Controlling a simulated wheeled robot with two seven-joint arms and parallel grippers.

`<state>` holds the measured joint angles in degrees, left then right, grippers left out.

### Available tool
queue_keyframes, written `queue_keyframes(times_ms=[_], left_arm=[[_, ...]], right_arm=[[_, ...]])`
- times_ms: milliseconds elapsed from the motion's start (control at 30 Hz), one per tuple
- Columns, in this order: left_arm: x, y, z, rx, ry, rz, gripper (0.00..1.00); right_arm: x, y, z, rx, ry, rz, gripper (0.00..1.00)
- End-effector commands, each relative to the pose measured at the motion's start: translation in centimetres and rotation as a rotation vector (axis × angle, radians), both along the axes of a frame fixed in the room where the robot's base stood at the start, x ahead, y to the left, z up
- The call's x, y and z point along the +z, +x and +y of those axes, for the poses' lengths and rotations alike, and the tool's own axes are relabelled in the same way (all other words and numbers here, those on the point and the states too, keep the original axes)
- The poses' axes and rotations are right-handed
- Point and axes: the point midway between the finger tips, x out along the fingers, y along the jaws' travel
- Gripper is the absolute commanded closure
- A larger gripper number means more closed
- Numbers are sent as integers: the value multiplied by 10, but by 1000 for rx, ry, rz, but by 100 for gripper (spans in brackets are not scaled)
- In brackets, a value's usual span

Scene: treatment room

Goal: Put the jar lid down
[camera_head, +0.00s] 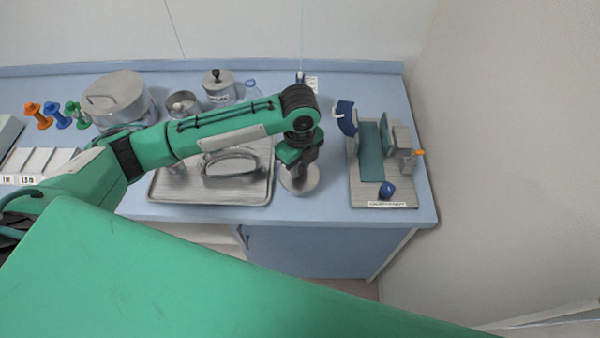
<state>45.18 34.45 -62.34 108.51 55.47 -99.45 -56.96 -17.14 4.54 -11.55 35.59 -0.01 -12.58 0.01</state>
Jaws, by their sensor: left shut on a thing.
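My left gripper (297,163) reaches in from the left and points down over the blue counter, between the metal tray and the board on the right. It is shut on the jar lid (301,185), a round, flat, grey metal disc showing just below the fingers. The gripper hides the lid's top middle. I cannot tell whether the lid touches the counter or hangs slightly above it. My right gripper is not in view.
A metal tray (205,196) holding a metal dish (231,166) lies left of the lid. A board (378,199) with several fittings stands to the right. A large pot (117,101), an open metal cup (183,105) and a black-knobbed jar (219,90) stand behind my arm. The counter (327,208) is bare beside the lid.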

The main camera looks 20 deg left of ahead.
Motion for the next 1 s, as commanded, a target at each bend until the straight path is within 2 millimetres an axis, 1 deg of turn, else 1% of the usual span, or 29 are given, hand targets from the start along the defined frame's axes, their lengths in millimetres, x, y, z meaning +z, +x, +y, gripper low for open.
queue_keyframes(times_ms=[100, 233, 400, 500, 833, 867, 933, 967, 1000], left_arm=[[-9, 0, 0, 0, -1, 0, 100], [-18, 0, 0, 0, 0, 1, 100], [-43, 0, 0, 1, 0, 4, 100], [-52, 0, 0, 0, -1, 0, 100], [-56, 0, 0, 0, 0, 0, 100], [-56, 0, 0, -1, 0, 0, 74], [-56, 0, 0, -1, 0, -1, 60], [-55, 0, 0, -1, 0, -1, 56], [-55, 0, 0, -1, 0, -1, 56]], right_arm=[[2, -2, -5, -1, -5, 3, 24], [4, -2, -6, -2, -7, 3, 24], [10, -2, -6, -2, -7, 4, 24], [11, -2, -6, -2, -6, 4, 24], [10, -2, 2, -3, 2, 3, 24], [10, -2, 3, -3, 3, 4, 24], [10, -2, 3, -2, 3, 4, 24], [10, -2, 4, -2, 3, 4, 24], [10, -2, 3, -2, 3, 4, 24]])
